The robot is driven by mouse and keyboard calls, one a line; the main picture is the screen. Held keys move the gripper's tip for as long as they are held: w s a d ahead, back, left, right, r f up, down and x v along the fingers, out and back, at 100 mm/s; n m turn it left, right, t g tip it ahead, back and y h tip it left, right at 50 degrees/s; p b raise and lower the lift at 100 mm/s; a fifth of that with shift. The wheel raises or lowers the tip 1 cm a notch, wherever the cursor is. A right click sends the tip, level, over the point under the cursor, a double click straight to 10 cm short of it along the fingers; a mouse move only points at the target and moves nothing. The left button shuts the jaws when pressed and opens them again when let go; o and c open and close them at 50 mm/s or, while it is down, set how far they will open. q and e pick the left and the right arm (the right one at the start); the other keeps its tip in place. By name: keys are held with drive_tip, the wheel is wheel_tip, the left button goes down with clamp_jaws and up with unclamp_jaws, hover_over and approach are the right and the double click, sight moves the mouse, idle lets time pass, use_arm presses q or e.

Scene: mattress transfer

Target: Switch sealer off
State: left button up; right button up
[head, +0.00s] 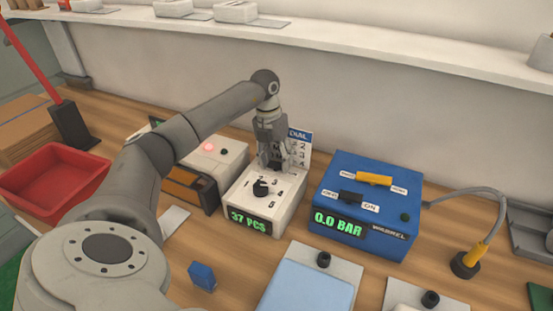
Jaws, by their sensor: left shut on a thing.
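My left gripper (275,163) reaches down over the back of a white box with a black dial (261,187), numbers around it and a green "37 PCS" display (248,220). Its fingers are shut on a small dark piece, mostly hidden by them. Nothing in view is labelled as a sealer. A white unit with a lit red lamp (208,146) and a dark knob stands left of the box, partly hidden by my arm. A blue box (372,167) at the right has a black OFF/ON lever, a yellow lever and a "0.0 BAR" display. My right gripper is not in view.
A "DIAL" card (300,143) stands behind the white box. A red bin (55,180) is at the left. A blue block (202,276) and a light-blue pad (308,288) lie in front. A cable (480,196) curves right of the blue box. A shelf (330,38) runs above.

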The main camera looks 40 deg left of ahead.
sight(271, 163)
use_arm(q)
drive_tip(key=o, duration=1)
drive_tip(key=shift+o, duration=0.2)
wheel_tip(271, 163, up, 12)
drive_tip(key=a, duration=0.1)
drive_tip(key=shift+s+a, duration=0.25)
drive_tip(key=shift+a, duration=0.05)
drive_tip(key=shift+f, duration=0.1)
